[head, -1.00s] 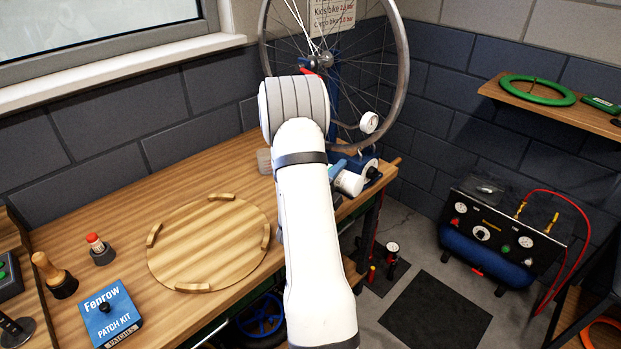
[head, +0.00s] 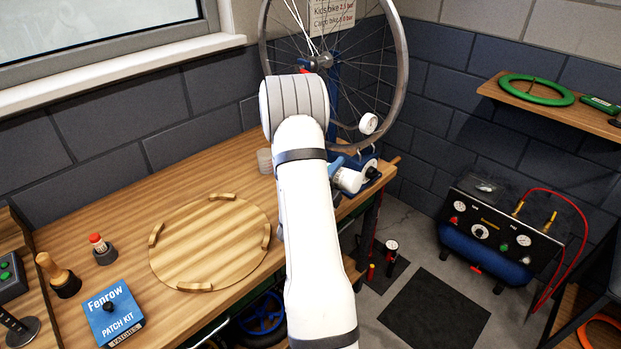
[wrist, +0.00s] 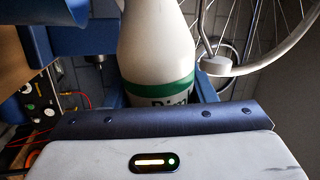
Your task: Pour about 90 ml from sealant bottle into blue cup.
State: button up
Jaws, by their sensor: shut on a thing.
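In the wrist view, a white bottle (wrist: 157,45) with a green band and partly hidden dark lettering is held at my gripper (wrist: 160,106). Its top end is outside the frame, so I see neither its mouth nor any liquid. A curved blue shape (wrist: 50,13) at the top left looks like the blue cup, close to the bottle and cut off by the frame.
A wheel (head: 401,60) on a stand is behind my arm. A clear cup (head: 264,161) is on the bench beside the arm. A round wooden board (head: 205,243) and a patch kit box (head: 112,312) lie at left. A compressor (head: 490,235) stands on the floor at right.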

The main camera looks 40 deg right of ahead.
jog(key=shift+w+a+r, duration=0.1)
jog(key=shift+a, duration=0.05)
jog(key=f+m+b, duration=0.1)
jog(key=f+b, duration=0.1)
jog(key=shift+b, duration=0.35)
jog(key=shift+s+f+m+g+b, duration=0.15)
jog(key=shift+s+m+g+b, duration=0.1)
jog(key=shift+m+g+b, duration=0.35)
jog(key=shift+r+m, duration=0.25)
jog(key=shift+m, duration=0.05)
jog(key=shift+s+f+m+g+b, duration=0.1)
jog(key=shift+m+g+b, duration=0.2)
jog(key=shift+m+b, duration=0.55)
jog(key=m+b, duration=0.1)
jog(key=s+f+m+g+b, duration=0.1)
jog(key=b, duration=0.1)
jog(key=shift+d+f+m, duration=0.15)
jog(key=shift+d+m, duration=0.1)
jog(key=shift+m, duration=0.1)
jog(key=shift+f+m+b, duration=0.2)
jog(key=shift+m+b, duration=0.35)
jog(key=shift+m, duration=0.05)
